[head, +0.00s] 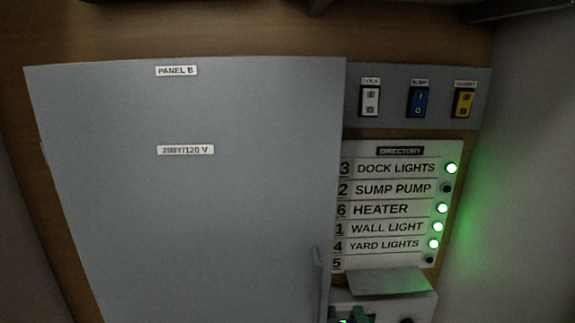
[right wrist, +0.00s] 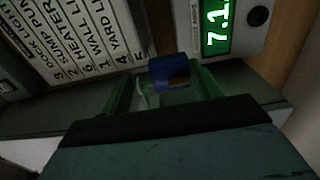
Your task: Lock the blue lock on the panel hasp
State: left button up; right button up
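The blue lock (right wrist: 169,72) shows in the right wrist view, between the fingertips of my right gripper (right wrist: 161,76). It has a brownish patch on its face, and a pale, thin piece sits beside it on the left. The green fingers stand apart on either side of the lock; I cannot tell whether both press on it. The closed grey panel door (head: 190,220) fills the left. The hasp is not clearly visible. My left gripper is not in view.
A directory board (head: 395,205) with several green lamps is right of the door. Above it is a strip (head: 440,95) with white, blue and yellow switches. A grey ledge (head: 387,282) juts out below the board. A lit green display (right wrist: 217,25) shows in the right wrist view.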

jog(key=o, duration=0.7)
jog(key=shift+s+f, duration=0.1)
jog(key=shift+f, duration=0.55)
jog(key=shift+r, duration=0.15)
jog(key=shift+s, duration=0.1)
